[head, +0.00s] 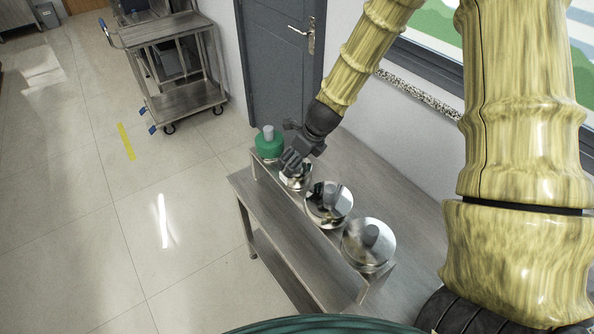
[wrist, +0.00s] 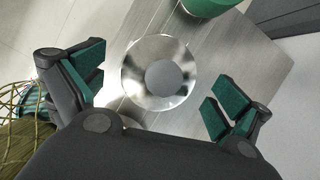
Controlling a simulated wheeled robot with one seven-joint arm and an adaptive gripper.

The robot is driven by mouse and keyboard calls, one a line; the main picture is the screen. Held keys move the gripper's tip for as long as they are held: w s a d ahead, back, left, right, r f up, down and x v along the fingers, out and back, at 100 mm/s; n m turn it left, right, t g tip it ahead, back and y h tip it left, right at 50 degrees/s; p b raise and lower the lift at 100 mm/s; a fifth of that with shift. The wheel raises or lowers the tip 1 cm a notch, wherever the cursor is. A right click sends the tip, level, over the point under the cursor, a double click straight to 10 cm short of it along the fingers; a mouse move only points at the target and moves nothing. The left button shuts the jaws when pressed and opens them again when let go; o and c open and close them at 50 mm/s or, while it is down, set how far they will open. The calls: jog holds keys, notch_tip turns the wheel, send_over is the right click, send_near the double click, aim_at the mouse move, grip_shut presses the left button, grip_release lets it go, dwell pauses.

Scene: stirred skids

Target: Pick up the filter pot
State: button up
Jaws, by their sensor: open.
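Several lidded pots stand in a row, and I cannot tell by label which is the filter pot. A small shiny metal pot (head: 296,178) sits under my gripper (head: 294,160) and is partly hidden by it. In the wrist view this metal pot (wrist: 160,72) shows from above, round with a grey knob, between the spread fingers of my gripper (wrist: 157,88). The fingers are open, with gaps to the pot on both sides. A green pot (head: 268,148) with a grey knob stands just beyond; its edge shows in the wrist view (wrist: 207,5).
Two larger metal pots (head: 328,204) (head: 368,245) stand nearer along the raised steel shelf of the bench (head: 396,181). A wall and grey door (head: 280,65) lie behind. A steel trolley (head: 187,100) stands at the back left. The floor on the left is clear.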

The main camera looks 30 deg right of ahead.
jog(key=shift+p+x, duration=1.1)
jog(key=shift+x, duration=1.8)
jog(key=shift+d, duration=0.15)
jog(key=c, duration=1.1)
jog(key=shift+r+b, duration=1.1)
jog(key=shift+r, duration=3.9)
notch_tip(320, 180, up, 7)
jog(key=p, duration=0.6)
jog(key=shift+f+p, duration=0.2)
jog(key=shift+p, duration=0.15)
